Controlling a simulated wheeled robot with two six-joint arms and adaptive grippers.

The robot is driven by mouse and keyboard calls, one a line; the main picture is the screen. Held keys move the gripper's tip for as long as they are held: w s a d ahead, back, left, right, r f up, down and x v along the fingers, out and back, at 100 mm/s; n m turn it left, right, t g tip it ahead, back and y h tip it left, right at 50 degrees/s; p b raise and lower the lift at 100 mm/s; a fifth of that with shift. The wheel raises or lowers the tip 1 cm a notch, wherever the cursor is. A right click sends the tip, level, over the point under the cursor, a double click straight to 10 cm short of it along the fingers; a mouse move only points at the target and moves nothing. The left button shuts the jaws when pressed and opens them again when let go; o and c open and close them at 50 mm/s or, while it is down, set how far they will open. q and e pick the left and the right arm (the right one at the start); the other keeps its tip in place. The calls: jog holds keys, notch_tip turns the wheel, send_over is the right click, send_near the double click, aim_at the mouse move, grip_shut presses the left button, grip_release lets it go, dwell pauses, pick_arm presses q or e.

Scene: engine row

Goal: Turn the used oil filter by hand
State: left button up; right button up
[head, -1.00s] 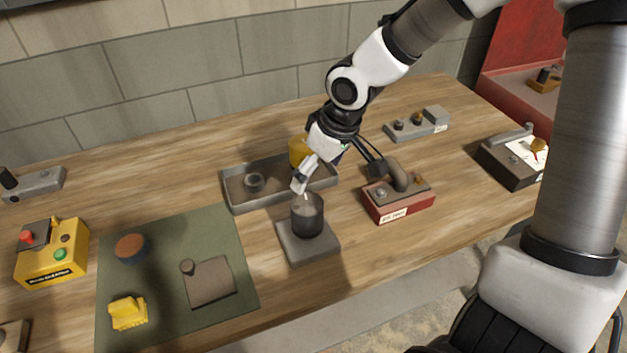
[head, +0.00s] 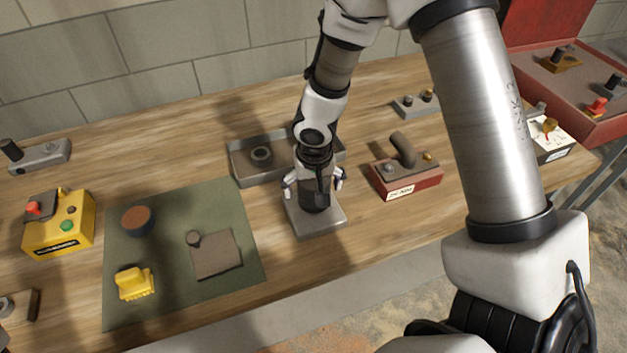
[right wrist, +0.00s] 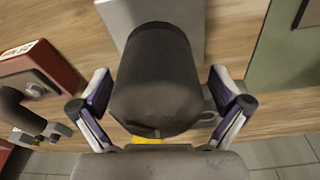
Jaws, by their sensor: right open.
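The used oil filter, a dark grey cylinder (head: 314,198), stands upright on a square grey block (head: 322,224) in the head view. My right gripper (head: 314,186) is over it, pointing down, with one finger on each side. In the right wrist view the filter (right wrist: 157,80) fills the space between the spread fingers of my right gripper (right wrist: 160,80). Gaps show between fingers and filter, so the gripper is open around it. The filter's top is hidden by the gripper in the head view. My left gripper is not in view.
A grey metal tray (head: 240,165) with a ring lies just behind. A red box (head: 412,187) with a curved handle stands close on the right. A green mat (head: 180,278) with several parts lies to the left, beside a yellow button box (head: 62,235).

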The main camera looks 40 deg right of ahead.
jog(key=shift+s, duration=0.1)
jog(key=shift+d+r, duration=0.1)
jog(key=c, duration=1.4)
jog(key=n, duration=0.2)
jog(key=shift+s+r+n+p, duration=0.1)
jog(key=shift+n+p, duration=0.3)
jog(key=shift+n, duration=0.3)
jog(key=n+p, duration=0.1)
jog(key=n, duration=0.1)
jog(key=shift+s+n+y+p, duration=0.1)
jog(key=shift+n+y+p, duration=0.2)
jog(key=shift+n+y, duration=0.1)
jog(key=shift+c, duration=0.2)
jog(key=shift+n, duration=0.3)
jog(key=shift+f, duration=0.2)
